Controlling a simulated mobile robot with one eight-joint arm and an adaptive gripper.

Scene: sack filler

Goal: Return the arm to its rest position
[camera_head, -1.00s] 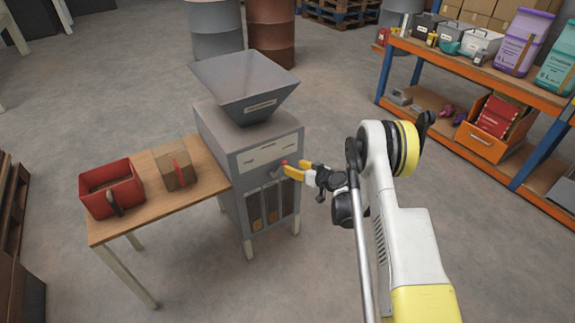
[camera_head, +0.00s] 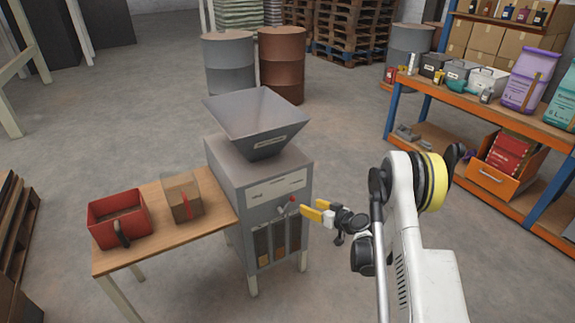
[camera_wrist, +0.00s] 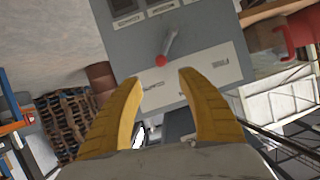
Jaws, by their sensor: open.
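My gripper (camera_head: 314,211) has yellow fingers and is at the front right of the grey sack filler (camera_head: 228,182), close to its red-knobbed lever (camera_head: 288,206). In the wrist view my gripper (camera_wrist: 160,100) is open, its fingers apart and nothing between them. The lever (camera_wrist: 166,50) with its red knob shows just beyond the fingertips, apart from them. The filler's grey hopper (camera_head: 256,120) opens upward on top. My white and yellow arm comes in from the lower right.
A shelf (camera_head: 480,105) with boxes and bags stands at the right. Grey (camera_head: 229,65) and rusty (camera_head: 282,62) drums stand behind. Floor between filler and shelf is clear.

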